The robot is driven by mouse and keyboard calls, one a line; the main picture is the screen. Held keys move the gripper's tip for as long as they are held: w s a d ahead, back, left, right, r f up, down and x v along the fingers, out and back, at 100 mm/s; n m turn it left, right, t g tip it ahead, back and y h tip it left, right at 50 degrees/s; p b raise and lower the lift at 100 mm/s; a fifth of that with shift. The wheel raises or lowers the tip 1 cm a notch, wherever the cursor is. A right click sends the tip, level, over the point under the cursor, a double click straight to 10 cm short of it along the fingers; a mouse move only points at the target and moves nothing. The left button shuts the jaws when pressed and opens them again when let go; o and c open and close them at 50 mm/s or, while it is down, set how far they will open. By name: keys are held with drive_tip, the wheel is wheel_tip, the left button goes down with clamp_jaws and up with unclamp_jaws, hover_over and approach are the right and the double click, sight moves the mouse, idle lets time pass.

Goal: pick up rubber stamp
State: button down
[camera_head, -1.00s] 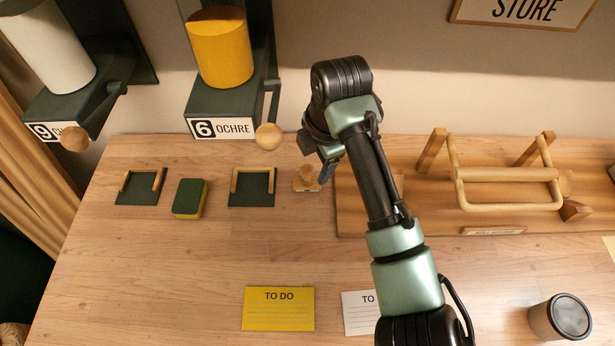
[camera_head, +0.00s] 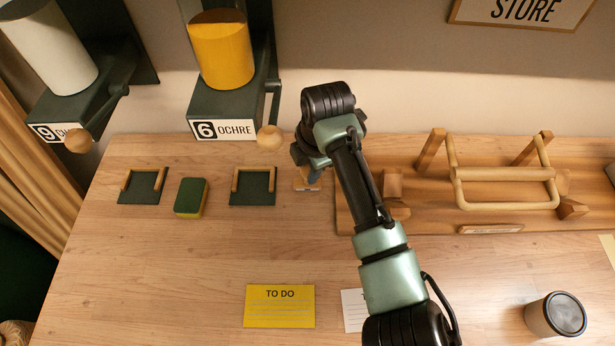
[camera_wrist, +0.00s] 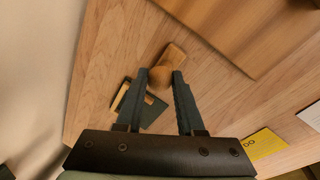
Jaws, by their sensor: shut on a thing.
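The rubber stamp (camera_wrist: 173,56) is a small wooden piece with a rounded knob and a block-like base. In the wrist view my gripper (camera_wrist: 162,76) has its two dark fingers on either side of the knob, shut on it. In the head view the stamp (camera_head: 307,187) shows only in part, its light wooden base on or just over the table beside the wooden board. My gripper (camera_head: 313,172) covers its upper part there. I cannot tell whether the base touches the table.
A dark green pad with wooden rails (camera_head: 253,187) lies just left of the stamp. A green and yellow sponge (camera_head: 190,198) lies further left. The ochre dispenser (camera_head: 222,60) stands behind. A wooden rack (camera_head: 507,174) stands on the board at right.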

sight(308, 169)
idle(0.4)
drive_tip(key=shift+s+r, duration=0.1)
drive_tip(key=shift+r, duration=0.1)
drive_tip(key=v, duration=0.2)
drive_tip(key=w+b+v, duration=0.1)
drive_tip(key=v, duration=0.1)
drive_tip(key=b+v, duration=0.1)
drive_tip(key=v, duration=0.1)
drive_tip(key=shift+w+a+r, duration=0.1)
drive_tip(key=shift+a+r, duration=0.25)
drive_tip(key=shift+r, duration=0.1)
drive_tip(key=s, duration=1.9)
drive_tip(key=shift+s+p, duration=0.3)
drive_tip(key=shift+s, duration=0.1)
drive_tip(key=c, duration=1.1)
unclamp_jaws()
drive_tip(key=c, duration=0.5)
